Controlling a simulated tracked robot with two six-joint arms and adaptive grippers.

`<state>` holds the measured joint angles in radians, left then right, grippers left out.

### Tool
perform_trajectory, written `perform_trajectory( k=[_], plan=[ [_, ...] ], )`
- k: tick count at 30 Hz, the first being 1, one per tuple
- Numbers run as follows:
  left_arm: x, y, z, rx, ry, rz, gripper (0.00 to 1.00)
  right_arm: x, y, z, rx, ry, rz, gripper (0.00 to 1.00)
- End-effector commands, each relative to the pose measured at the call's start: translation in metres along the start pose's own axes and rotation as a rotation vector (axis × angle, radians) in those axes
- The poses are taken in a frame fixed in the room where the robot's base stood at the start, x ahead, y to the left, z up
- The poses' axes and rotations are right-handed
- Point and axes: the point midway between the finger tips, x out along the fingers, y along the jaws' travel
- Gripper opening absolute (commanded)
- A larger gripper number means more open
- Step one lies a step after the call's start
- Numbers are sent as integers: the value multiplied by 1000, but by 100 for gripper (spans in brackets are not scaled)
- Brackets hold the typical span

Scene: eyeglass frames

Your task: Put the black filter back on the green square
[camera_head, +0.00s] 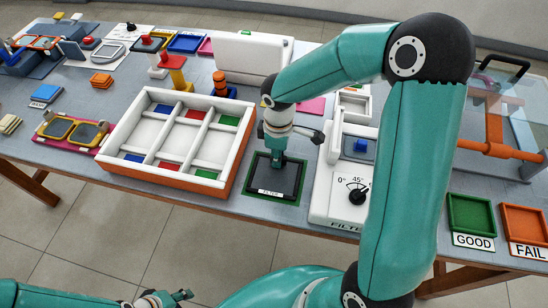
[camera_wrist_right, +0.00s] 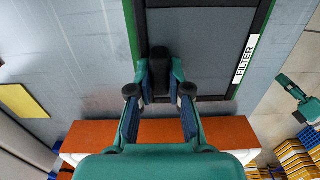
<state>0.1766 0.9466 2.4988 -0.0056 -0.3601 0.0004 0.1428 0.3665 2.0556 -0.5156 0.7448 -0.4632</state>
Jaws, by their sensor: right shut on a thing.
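The black filter (camera_head: 292,182), a dark square frame with a grey pane and a "FILTER" label, is over the green square (camera_head: 249,178), whose green edge shows around it. I cannot tell whether it touches the square. My right gripper (camera_head: 277,161) points down at the filter's far part and is shut on its dark grip tab. In the right wrist view the gripper (camera_wrist_right: 159,82) holds this tab, with the filter's pane (camera_wrist_right: 208,50) beyond and a green edge strip (camera_wrist_right: 134,38) beside it. My left gripper (camera_head: 167,297) is low at the front, apart from the table; its jaw state is unclear.
A white compartment tray (camera_head: 120,142) with an orange side stands close left of the filter. A white device with a dial (camera_head: 355,193) stands close right. GOOD (camera_head: 472,215) and FAIL (camera_head: 524,222) trays are farther right. Eyeglasses (camera_head: 72,130) lie at left.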

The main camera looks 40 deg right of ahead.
Motion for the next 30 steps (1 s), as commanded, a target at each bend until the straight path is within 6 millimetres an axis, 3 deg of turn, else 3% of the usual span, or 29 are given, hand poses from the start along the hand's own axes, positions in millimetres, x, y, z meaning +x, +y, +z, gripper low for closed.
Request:
perform_trajectory(
  k=[10, 11, 15, 24, 30],
  plan=[
    [4, -1, 0, 0, 0, 0, 40, 4, 0, 0, -1, 0, 0, 0],
    [2, -1, 0, 0, 0, 0, 40, 3, 0, 0, -1, 0, 1, 23],
    [2, -1, 0, 0, 0, 0, 40, 2, 0, 0, -1, 0, 0, 43],
    [1, 0, 0, 0, 0, 0, 40, 1, 0, 0, -2, 0, 0, 43],
    [-2, 1, 0, 0, 0, 0, 40, -15, 1, -1, -2, 1, 4, 43]
  ],
)
